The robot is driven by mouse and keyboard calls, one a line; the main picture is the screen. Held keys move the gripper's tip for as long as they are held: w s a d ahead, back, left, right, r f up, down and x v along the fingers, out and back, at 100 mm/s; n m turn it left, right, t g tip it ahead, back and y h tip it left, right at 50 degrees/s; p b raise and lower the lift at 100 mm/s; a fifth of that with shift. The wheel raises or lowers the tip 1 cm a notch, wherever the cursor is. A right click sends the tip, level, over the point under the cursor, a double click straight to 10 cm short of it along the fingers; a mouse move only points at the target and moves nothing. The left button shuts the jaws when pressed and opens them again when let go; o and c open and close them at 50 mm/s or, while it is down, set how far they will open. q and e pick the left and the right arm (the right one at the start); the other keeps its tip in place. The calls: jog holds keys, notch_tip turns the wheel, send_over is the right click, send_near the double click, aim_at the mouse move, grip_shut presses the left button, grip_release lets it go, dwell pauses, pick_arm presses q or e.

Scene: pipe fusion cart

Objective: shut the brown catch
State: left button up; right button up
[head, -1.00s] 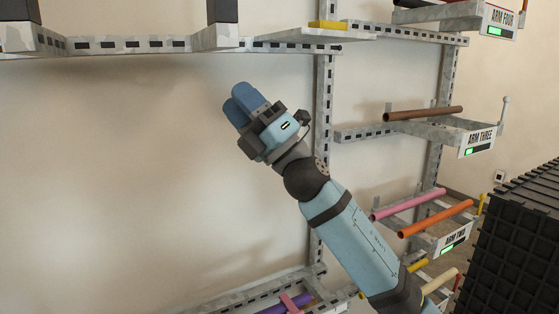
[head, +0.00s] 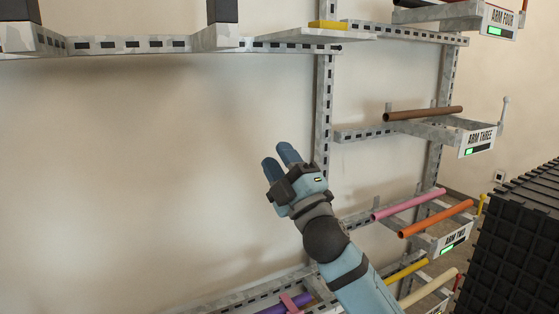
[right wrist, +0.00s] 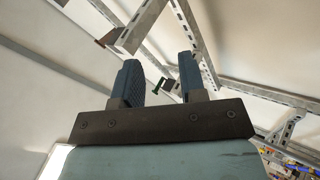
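My right gripper (head: 281,155) is raised in front of the pale wall, left of the rack's upright. Its two blue fingers are apart with nothing between them; they also show apart in the right wrist view (right wrist: 160,75). No brown catch can be made out for certain. A brown pipe (head: 423,114) lies on the arm labelled ARM THREE (head: 477,143), to the right of the gripper and well apart from it. A pale upright lever (head: 504,110) stands at that arm's outer end. A small brownish piece (right wrist: 106,38) shows by a metal beam in the right wrist view. My left gripper is out of view.
A metal upright (head: 323,120) and a slotted beam (head: 130,45) stand near the gripper. Pink (head: 408,205) and orange (head: 436,219) pipes lie on the lower right arm. A black ribbed block (head: 515,245) fills the lower right. Space before the left wall is clear.

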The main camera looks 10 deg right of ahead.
jog(key=shift+c, duration=0.6)
jog(key=shift+f, duration=0.1)
